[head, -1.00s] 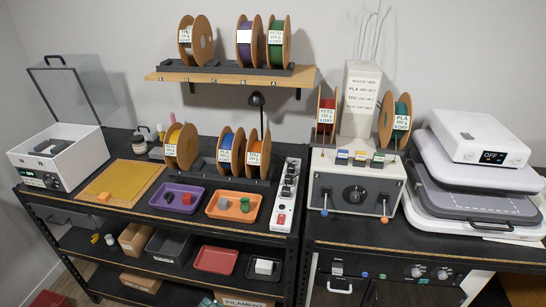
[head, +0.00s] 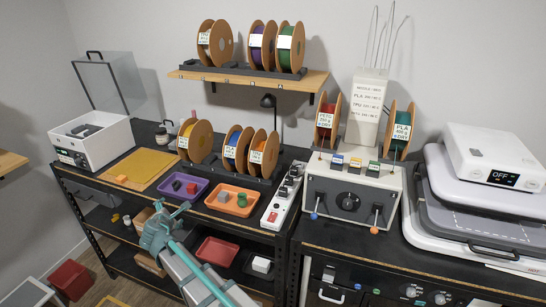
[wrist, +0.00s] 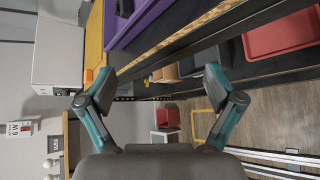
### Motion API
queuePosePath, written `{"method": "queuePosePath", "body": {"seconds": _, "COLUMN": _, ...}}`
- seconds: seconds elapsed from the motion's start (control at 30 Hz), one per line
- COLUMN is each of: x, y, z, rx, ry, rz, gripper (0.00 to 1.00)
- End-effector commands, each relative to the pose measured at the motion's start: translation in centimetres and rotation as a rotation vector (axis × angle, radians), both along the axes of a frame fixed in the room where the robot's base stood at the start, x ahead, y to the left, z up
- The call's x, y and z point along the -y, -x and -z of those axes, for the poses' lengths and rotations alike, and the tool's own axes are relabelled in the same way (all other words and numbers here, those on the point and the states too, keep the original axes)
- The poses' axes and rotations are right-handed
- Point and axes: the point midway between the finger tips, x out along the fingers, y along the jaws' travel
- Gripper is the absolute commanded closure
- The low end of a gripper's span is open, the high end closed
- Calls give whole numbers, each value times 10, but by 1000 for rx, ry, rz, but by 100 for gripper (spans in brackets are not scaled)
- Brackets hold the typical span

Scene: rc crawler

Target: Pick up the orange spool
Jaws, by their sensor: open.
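The orange spool (head: 264,154) stands upright as the rightmost of three spools in a rack on the bench, behind the orange tray (head: 250,209). It has tan flanges and a white label. The blue spool (head: 238,148) is directly left of it and the yellow spool (head: 195,141) is further left. My gripper (head: 166,214) is in front of the bench's front edge, left of and well away from the orange spool. In the wrist view my gripper (wrist: 158,84) is open with nothing between its fingers, and the orange spool is not visible there.
A purple tray (head: 181,199) and a power strip (head: 280,205) lie in front of the rack. A shelf (head: 247,84) with more spools is above. A grey control box (head: 352,190) stands at right. A yellow mat (head: 142,171) is at left.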

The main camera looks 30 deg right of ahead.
Motion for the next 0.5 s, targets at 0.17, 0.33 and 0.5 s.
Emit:
{"method": "queuePosePath", "body": {"seconds": 0.17, "x": 35, "y": -20, "z": -51, "rx": 55, "ry": 189, "rz": -16, "gripper": 8}}
{"method": "queuePosePath", "body": {"seconds": 0.33, "x": 95, "y": -26, "z": -83, "rx": 57, "ry": 380, "rz": 21, "gripper": 8}}
{"method": "queuePosePath", "body": {"seconds": 0.5, "x": 190, "y": -22, "z": -120, "rx": 12, "ry": 635, "rz": 108, "gripper": 8}}
